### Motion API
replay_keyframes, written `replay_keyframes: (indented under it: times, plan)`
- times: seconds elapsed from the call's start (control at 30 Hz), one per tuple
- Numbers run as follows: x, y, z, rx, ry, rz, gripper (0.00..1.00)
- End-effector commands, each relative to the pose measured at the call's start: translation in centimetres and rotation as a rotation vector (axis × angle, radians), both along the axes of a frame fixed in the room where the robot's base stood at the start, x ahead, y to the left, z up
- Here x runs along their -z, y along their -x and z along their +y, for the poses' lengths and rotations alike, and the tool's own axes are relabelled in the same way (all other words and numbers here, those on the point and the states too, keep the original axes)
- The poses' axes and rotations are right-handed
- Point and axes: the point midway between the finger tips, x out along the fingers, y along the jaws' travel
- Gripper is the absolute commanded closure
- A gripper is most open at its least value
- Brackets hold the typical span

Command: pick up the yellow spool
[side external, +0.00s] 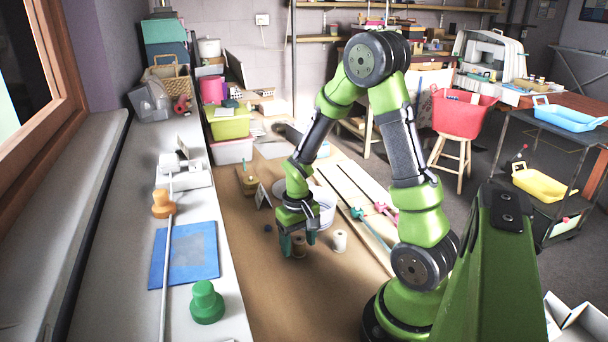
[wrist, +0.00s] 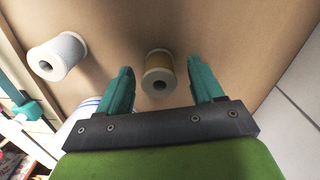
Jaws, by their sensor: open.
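The yellow spool (wrist: 158,75) stands between the two fingers of my gripper (wrist: 161,68) in the wrist view, with a gap on each side. It has a tan-yellow wound middle and pale ends with a dark centre hole. In the side view the spool (side external: 299,250) is partly hidden by the fingers. My gripper (side external: 298,240) is open, pointing down low over the brown tabletop. A second spool, white-grey (wrist: 57,57), stands apart to the left in the wrist view and to the right in the side view (side external: 339,241).
Pale boards (side external: 350,188) with teal and pink tools lie to the right. The brown table (side external: 290,305) is clear in front.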

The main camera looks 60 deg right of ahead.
Motion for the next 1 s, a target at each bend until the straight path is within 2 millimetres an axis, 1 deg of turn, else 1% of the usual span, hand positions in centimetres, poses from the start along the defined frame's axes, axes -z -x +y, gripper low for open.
replay_keyframes:
  times: [0.1, 0.37, 0.4, 0.5, 0.67, 0.77, 0.87, 1.0]
  plan:
    - [0.0, 0.0, 0.0, 0.000, 0.000, 0.000, 0.34]
    - [-0.1, 0.0, 0.0, 0.000, 0.000, 0.000, 0.73]
    - [-0.1, 0.0, 0.0, 0.000, 0.000, 0.000, 0.80]
    - [-0.1, 0.0, 0.0, 0.000, 0.000, 0.000, 0.93]
    - [-0.1, 0.0, 0.0, 0.000, 0.000, 0.000, 0.93]
    - [-0.4, -0.1, 0.0, 0.000, 0.001, -0.001, 0.93]
    - [-1.7, -0.1, -0.1, 0.000, 0.003, -0.004, 0.93]
    - [-4.5, -0.2, -0.1, 0.000, 0.003, -0.007, 0.93]
